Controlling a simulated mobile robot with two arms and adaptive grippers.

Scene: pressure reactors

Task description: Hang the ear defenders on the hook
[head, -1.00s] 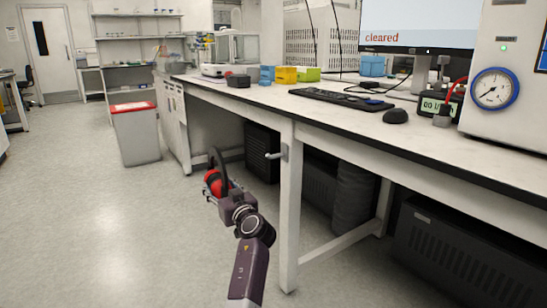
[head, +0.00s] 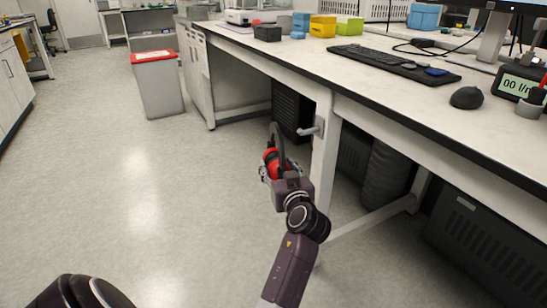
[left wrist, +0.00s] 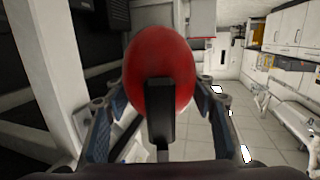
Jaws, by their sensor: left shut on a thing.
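The ear defenders show in the head view as a red cup (head: 271,160) with a dark headband arching above it. In the left wrist view the red cup (left wrist: 160,70) fills the middle, between the two fingers. My left gripper (head: 268,172) is shut on the ear defenders and holds them in the air, left of the bench leg. The hook (head: 312,127) is a light grey peg on the front bench leg, pointing left. The headband top is close to the hook's height, a little to its left, and looks apart from it. My right gripper is not in view.
The bench top (head: 400,95) overhangs the hook, with a keyboard (head: 390,62), a mouse (head: 466,97) and coloured boxes on it. A grey bin with a red lid (head: 157,85) stands at left.

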